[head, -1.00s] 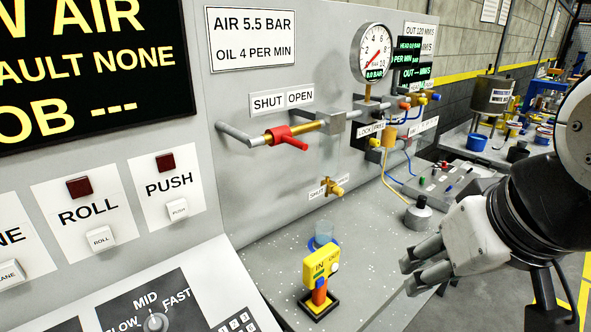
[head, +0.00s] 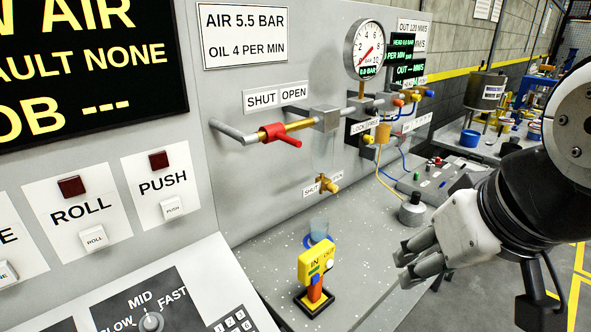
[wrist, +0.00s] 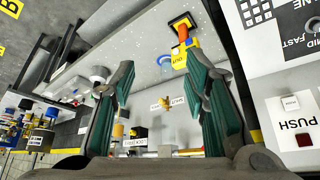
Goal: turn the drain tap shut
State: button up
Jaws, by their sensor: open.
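The drain tap (head: 331,186) is a small brass tap low on the grey panel, between a SHUT label on its left and another small label on its right. Its handle angle is too small to read surely. It also shows in the wrist view (wrist: 166,103), beyond and between my fingers. My gripper (head: 404,263) is open and empty, to the right of and nearer than the tap, clear of it. In the wrist view my gripper's two green-padded fingers (wrist: 160,78) stand wide apart.
A red-handled valve (head: 280,135) on a pipe is above the tap. A clear cup (head: 318,229) stands on the bench below it, with a yellow IN/OUT device (head: 314,265) in front. A grey knobbed piece (head: 412,210) stands right, near hoses.

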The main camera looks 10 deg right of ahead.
jog(key=w+d+f+n+t+h+b, duration=0.15)
jog(key=w+d, duration=0.25)
jog(key=w, duration=0.5)
jog(key=w+d+f+t+b, duration=0.15)
jog(key=w+d, duration=0.25)
jog(key=w, duration=0.5)
jog(key=w+d+f+n+t+h+b, duration=0.1)
jog(key=w+d+f+t, duration=0.15)
jog(key=w, duration=0.65)
jog(key=n+t+y+b, duration=0.3)
jog(key=n+y+b, duration=0.2)
jog(key=y, duration=0.8)
send_near(336, 190)
jog(key=shift+m, duration=0.25)
jog(key=x, duration=0.9)
jog(key=shift+w+a, duration=0.2)
jog(key=shift+w, duration=0.15)
grip_shut()
